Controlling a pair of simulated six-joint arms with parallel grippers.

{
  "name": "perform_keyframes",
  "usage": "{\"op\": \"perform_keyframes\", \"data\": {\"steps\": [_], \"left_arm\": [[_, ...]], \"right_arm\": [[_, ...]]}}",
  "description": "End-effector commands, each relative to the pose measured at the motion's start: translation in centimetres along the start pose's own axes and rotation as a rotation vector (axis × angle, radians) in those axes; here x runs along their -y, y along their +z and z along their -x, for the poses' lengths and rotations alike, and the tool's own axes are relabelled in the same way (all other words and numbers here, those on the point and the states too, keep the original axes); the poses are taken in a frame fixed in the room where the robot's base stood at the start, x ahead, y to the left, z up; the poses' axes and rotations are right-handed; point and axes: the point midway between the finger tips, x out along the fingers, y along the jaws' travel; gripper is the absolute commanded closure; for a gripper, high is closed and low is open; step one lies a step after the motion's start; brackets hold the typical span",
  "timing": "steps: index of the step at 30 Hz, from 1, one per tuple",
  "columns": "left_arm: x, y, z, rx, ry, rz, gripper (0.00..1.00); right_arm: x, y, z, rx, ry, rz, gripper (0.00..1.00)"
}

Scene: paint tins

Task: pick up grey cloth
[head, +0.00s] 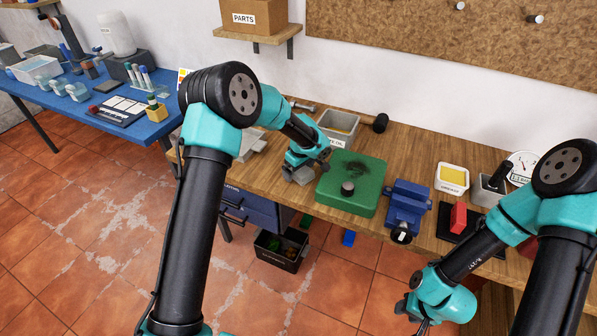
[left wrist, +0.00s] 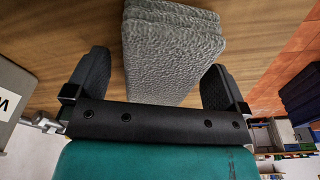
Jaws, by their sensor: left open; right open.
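The grey cloth (head: 297,175) is a folded, rough-textured stack on the wooden bench, left of the green board. In the left wrist view the cloth (left wrist: 170,50) shows several layers and lies in the gap between my left fingers. My left gripper (head: 307,160) is at the cloth from above, with its jaws open. In the left wrist view my left gripper (left wrist: 156,68) has one finger on each side of the cloth, and a gap shows on the left side. Whether the right finger touches it is unclear. My right gripper (head: 422,312) hangs in front of the bench, away from the cloth, with no object seen in it.
A green board (head: 366,202) with a dark round piece stands right of the cloth. A blue vise (head: 408,203), a yellow-filled tub (head: 452,179) and a red block (head: 458,216) sit further right. A grey bin (head: 352,140) and a mallet (head: 380,123) are behind. A black floor bin (head: 283,258) is below.

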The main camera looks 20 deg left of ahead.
Motion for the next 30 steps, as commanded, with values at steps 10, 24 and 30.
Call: {"op": "perform_keyframes", "data": {"steps": [10,24,30], "left_arm": [[0.0,0.0,0.03,0.0,0.0,0.0,0.1],[0.0,-0.01,0.03,0.0,0.0,0.0,0.54],[0.0,-0.01,0.06,0.0,0.0,0.0,0.58]], "right_arm": [[0.0,0.0,0.0,0.0,0.0,0.0,0.57],[0.0,0.0,0.0,0.0,0.0,0.0,0.57],[0.0,0.0,0.0,0.0,0.0,0.0,0.57]]}}
